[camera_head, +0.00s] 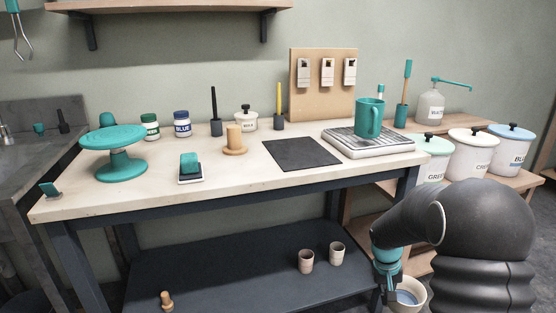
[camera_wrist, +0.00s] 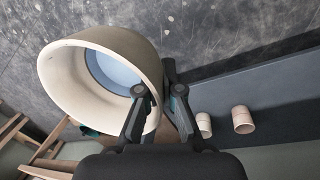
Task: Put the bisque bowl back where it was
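The bisque bowl (camera_wrist: 122,46) is cream outside with a pale blue inside. It fills the upper left of the wrist view, and its rim wall lies between the two fingers of my gripper (camera_wrist: 158,92). One finger is inside the bowl and the other outside, so my gripper looks shut on the wall. In the head view the bowl (camera_head: 421,288) is at the bottom right, low beside the right end of the workbench, partly hidden by my gripper (camera_head: 388,280) and arm.
The dark lower shelf (camera_head: 240,270) holds two small cups (camera_head: 306,261). The workbench top (camera_head: 110,196) carries a teal turntable (camera_head: 120,150), a black mat (camera_head: 301,154) and a teal mug (camera_head: 369,118) on a white tray (camera_head: 366,144). Lidded buckets (camera_head: 470,158) stand at right.

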